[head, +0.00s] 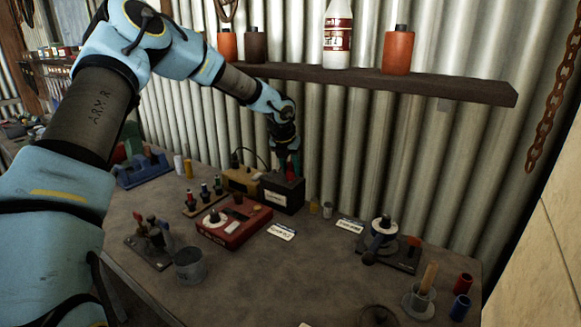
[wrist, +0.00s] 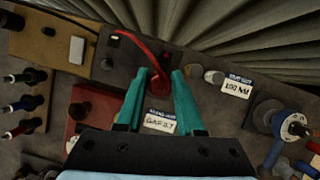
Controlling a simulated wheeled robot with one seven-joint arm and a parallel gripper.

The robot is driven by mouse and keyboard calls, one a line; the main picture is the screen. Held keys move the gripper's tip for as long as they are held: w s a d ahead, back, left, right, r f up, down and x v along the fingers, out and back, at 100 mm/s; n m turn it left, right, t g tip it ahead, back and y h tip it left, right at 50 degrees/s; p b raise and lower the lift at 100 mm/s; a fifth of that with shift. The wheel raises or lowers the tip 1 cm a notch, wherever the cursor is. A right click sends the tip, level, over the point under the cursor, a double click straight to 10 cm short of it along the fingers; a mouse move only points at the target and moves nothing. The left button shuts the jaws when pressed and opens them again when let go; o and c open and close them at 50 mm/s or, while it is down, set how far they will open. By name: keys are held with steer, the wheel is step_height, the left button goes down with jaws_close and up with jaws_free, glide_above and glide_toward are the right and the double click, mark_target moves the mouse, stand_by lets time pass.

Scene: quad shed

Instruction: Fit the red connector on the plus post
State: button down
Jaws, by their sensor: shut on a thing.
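My gripper (head: 288,163) reaches down over the dark battery box (head: 283,197), near the corrugated wall. Its teal fingers are shut on the red connector (head: 290,174). In the wrist view my gripper (wrist: 160,74) has the red connector (wrist: 159,84) between its fingertips, at the edge of the dark battery box (wrist: 123,62). A red cable (wrist: 138,40) curves from the connector up and to the left over the box. The plus post cannot be made out, so I cannot tell whether the connector touches it.
A yellowish box (head: 240,181) stands just left of the battery, and a red instrument box (head: 234,223) stands in front. Label cards (head: 281,231) and small cups lie to the right. A wooden shelf (head: 400,85) with bottles hangs above. The bench's front middle is mostly clear.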

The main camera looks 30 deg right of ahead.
steer(key=shift+f, duration=0.7)
stand_by(0.6)
steer(key=shift+c, duration=2.2)
jaws_free()
steer(key=shift+o, duration=0.2)
steer(key=o, duration=0.4)
steer(key=shift+c, duration=0.2)
steer(key=shift+r, duration=0.1)
